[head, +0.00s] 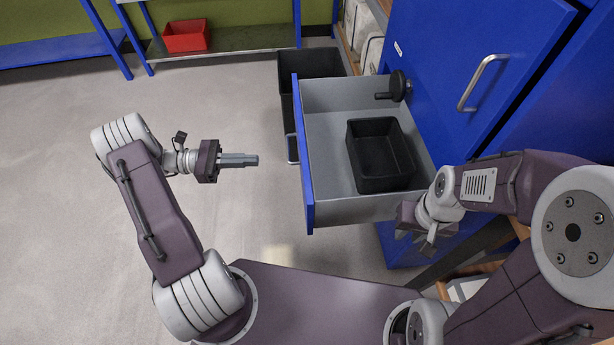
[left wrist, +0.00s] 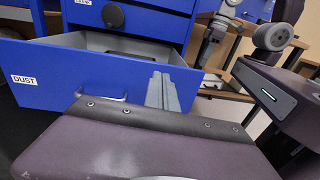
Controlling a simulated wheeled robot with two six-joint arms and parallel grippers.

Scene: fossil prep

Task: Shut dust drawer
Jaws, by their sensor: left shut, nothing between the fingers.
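The dust drawer (head: 307,150) is pulled well out of the blue cabinet (head: 440,110). It has a blue front and grey inner walls. In the left wrist view its front (left wrist: 60,85) carries a white DUST label and a pale handle. My left gripper (head: 256,160) is shut and empty. It points at the outer face of the drawer front, with a gap between them; its fingers also show in the left wrist view (left wrist: 161,92). My right gripper (head: 430,240) is by the drawer's near side, close to the cabinet; its finger gap is unclear.
A black open bin (head: 368,178) sits inside the drawer. A black knob (head: 398,86) and a metal handle (head: 482,82) are on the cabinet. A dark container (head: 318,62) stands behind the drawer. A red bin (head: 186,36) is on a far shelf. The floor at left is clear.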

